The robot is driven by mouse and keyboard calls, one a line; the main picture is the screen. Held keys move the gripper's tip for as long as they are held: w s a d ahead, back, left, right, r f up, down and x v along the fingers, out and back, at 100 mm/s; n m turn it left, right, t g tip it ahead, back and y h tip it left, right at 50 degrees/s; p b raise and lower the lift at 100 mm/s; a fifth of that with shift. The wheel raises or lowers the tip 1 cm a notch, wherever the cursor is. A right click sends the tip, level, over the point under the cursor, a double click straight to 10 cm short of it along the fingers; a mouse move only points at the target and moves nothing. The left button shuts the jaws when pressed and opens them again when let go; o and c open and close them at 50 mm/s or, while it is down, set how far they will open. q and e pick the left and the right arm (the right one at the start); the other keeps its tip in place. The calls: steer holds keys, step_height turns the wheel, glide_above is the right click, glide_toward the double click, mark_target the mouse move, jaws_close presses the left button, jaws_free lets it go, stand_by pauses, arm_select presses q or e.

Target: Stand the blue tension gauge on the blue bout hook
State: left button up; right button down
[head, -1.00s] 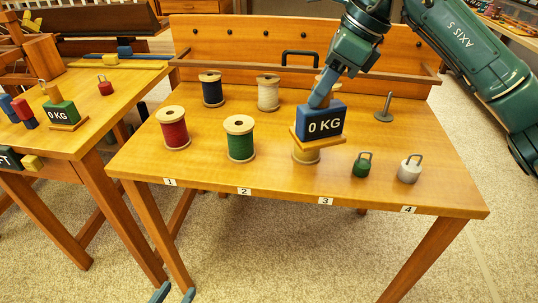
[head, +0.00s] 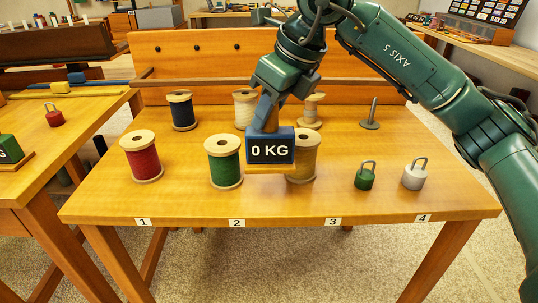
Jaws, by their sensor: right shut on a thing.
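The blue tension gauge (head: 271,148), a box marked "0 KG" on a thin wooden base, is held above the middle table. My right gripper (head: 265,118) is shut on its top; the fingertips are partly hidden. The gauge is roughly upright and covers part of a tan spool behind it. On the left table, a small blue block (head: 76,77) stands on a blue bar; I cannot tell whether it is the blue bout hook. My left gripper is out of view.
The middle table (head: 300,204) bears a red spool (head: 142,160), a green spool (head: 223,165), more spools behind, a green weight (head: 365,178), a silver weight (head: 414,177) and a grey peg (head: 372,118). A green gauge (head: 9,149) is at the left edge.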

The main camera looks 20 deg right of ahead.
mark_target(270, 145)
step_height(270, 145, down, 8)
steer(key=shift+r+b, duration=0.25)
steer(key=shift+b, duration=0.3)
steer(key=shift+f, duration=0.15)
steer(key=c, duration=1.1)
jaws_free()
steer(key=shift+c, duration=0.2)
steer(key=shift+r, duration=0.45)
steer(key=p+v, duration=0.2)
steer(key=v, duration=0.9)
steer(key=shift+r, duration=0.15)
steer(key=shift+s+d, duration=0.1)
steer(key=shift+s, duration=0.05)
